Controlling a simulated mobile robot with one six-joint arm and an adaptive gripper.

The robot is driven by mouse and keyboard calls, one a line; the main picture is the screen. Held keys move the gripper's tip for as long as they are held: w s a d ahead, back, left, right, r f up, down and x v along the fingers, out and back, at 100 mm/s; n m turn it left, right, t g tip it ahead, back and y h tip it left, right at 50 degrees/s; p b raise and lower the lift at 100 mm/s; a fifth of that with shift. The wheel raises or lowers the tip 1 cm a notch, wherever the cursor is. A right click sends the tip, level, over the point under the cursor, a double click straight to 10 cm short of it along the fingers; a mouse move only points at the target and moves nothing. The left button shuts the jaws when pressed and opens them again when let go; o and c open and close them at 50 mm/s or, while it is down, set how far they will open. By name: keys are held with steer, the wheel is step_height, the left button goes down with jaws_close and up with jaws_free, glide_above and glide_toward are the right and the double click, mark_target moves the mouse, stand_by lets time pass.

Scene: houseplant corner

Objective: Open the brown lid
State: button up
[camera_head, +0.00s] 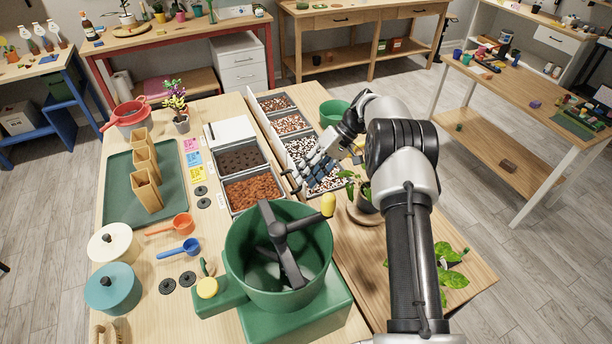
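No part is plainly marked as the brown lid. The likeliest is a long light-brown wooden panel (264,128), seen nearly edge-on along the left side of a bin row. It seems to stand raised, with a dark handle near its front end. The bins beside it are uncovered and hold brown chips (275,103) and black-and-white pebbles (299,148). My gripper (308,170) is over the pebble bins, close to the panel's handle end. I cannot tell whether it touches the panel. Its fingers are small and partly merge with the pebbles, so their opening is unclear.
A green mixer-like tub (240,255) with dark paddles stands in front. A potted plant (362,192) on a round wooden base is right of my gripper, near my arm. A green pot (334,112) stands behind it. Left are a green tray (117,190) and lidded pots (112,290).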

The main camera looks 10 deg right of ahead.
steer(key=v, duration=0.6)
steer(key=shift+d+r, duration=0.15)
steer(key=shift+r, duration=0.2)
